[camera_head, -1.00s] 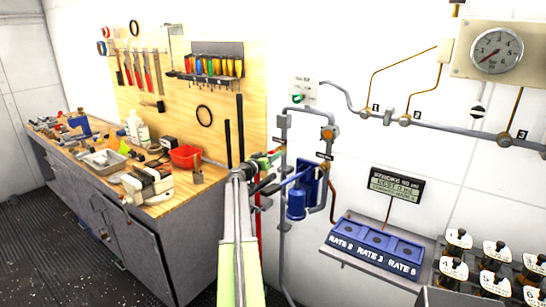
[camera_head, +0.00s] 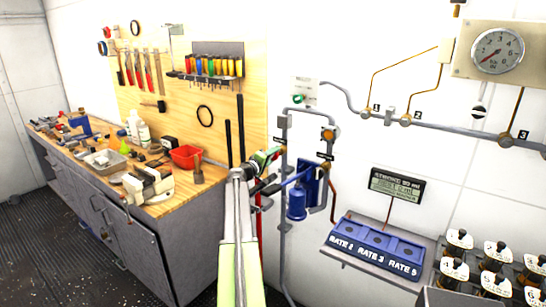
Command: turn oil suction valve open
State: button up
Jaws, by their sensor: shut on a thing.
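My arm reaches up from the bottom centre, and my gripper (camera_head: 266,161) is at the pipe left of the blue pump. It is shut on the valve handle, a small part showing green and red (camera_head: 274,154) at the left pipe. The jaws and my wrist hide most of the valve, so its exact angle cannot be told. A small dark label (camera_head: 279,141) sits just above it, too small to read.
A blue pump unit (camera_head: 297,204) hangs close right of my gripper. A workbench (camera_head: 150,238) with tools stands at left. A blue rate panel (camera_head: 372,247), several black-topped bottles (camera_head: 455,270) and a pressure gauge (camera_head: 497,51) are at right.

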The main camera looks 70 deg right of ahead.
jog(key=n, duration=0.6)
jog(key=shift+w+d, duration=0.1)
jog(key=shift+n, duration=0.4)
jog(key=o, duration=1.4)
jog(key=v, duration=1.7)
jog(key=shift+a, duration=0.3)
